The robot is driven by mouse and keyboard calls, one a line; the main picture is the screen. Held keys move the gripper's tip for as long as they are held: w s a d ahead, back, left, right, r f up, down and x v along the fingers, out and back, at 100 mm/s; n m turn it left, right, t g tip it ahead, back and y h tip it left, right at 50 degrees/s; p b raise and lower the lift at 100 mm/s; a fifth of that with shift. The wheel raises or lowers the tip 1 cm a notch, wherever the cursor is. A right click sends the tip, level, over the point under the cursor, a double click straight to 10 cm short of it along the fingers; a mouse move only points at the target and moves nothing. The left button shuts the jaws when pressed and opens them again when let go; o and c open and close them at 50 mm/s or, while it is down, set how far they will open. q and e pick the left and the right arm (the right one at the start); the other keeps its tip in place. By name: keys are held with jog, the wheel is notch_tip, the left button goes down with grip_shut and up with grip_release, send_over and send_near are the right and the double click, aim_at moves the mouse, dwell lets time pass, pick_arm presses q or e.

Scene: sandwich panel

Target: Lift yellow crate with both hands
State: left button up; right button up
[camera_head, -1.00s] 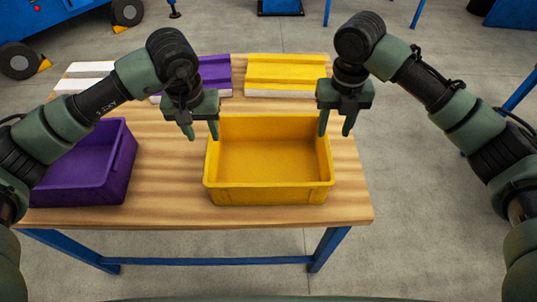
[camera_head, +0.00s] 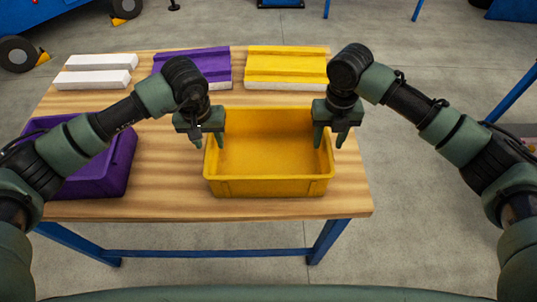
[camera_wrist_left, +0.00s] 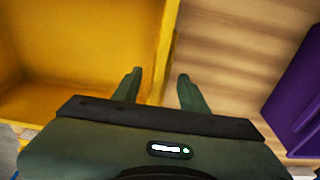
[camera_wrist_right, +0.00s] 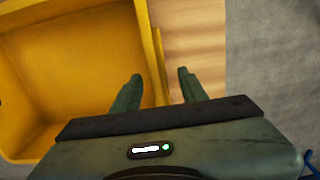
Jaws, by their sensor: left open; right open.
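The yellow crate (camera_head: 268,187) stands empty and upright on the wooden table, near its front edge. My left gripper (camera_head: 209,143) is open at the crate's left wall, its fingers pointing down. In the left wrist view the crate wall (camera_wrist_left: 163,55) lies between the two open fingertips. My right gripper (camera_head: 329,143) is open at the crate's right wall. In the right wrist view the wall (camera_wrist_right: 147,50) also lies between the open fingertips. How deep the fingers reach is hard to tell. Neither gripper is closed on the wall.
A purple crate (camera_head: 122,165) stands left on the wooden table (camera_head: 165,180), partly behind my left arm. White bars (camera_head: 92,79), a purple panel (camera_head: 205,66) and a yellow panel (camera_head: 286,66) lie along the back. Table surface between the crates is bare.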

pick_arm(q)
grip_shut()
pick_arm(e)
grip_shut()
pick_arm(q)
jog(key=shift+r, duration=0.1)
pick_arm(e)
jog(key=shift+r, duration=0.1)
dwell(1.0)
